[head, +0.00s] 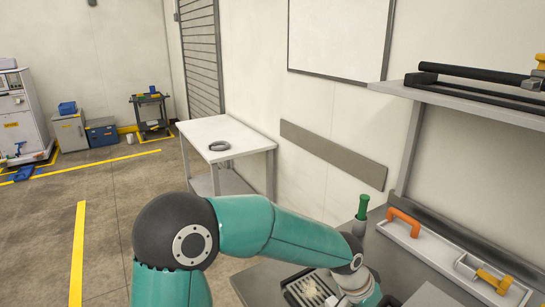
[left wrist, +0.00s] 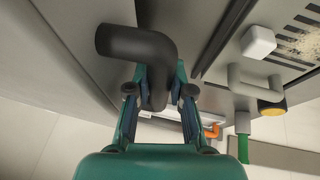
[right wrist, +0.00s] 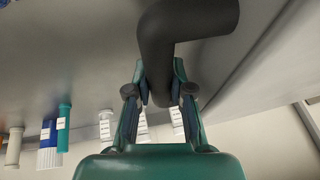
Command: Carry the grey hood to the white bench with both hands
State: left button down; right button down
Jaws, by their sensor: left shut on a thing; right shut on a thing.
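In the left wrist view my left gripper (left wrist: 160,88) is shut on a dark grey bent bar (left wrist: 135,43). In the right wrist view my right gripper (right wrist: 160,85) is shut on a similar dark bent bar (right wrist: 190,18). The bars look like handles of the grey hood; the hood's body cannot be made out with certainty. In the head view a white bench (head: 215,129) stands against the wall, beyond my teal arm. Neither gripper's fingers show in the head view.
A dark ring (head: 220,146) lies on the white bench. A grey worktop (head: 262,278) with a slotted tray (head: 309,290) and an orange handle (head: 404,222) is at lower right, under a shelf (head: 460,97). Labelled bottles (right wrist: 63,128) show in the right wrist view. Open floor (head: 120,200) lies left.

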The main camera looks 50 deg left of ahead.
aim_at(208, 128)
jog(key=u, duration=0.05)
jog(key=k, duration=0.5)
jog(key=z, duration=0.05)
jog(key=i, duration=0.2)
jog(key=u, duration=2.8)
jog(key=i, duration=0.85)
jog(key=u, duration=0.2)
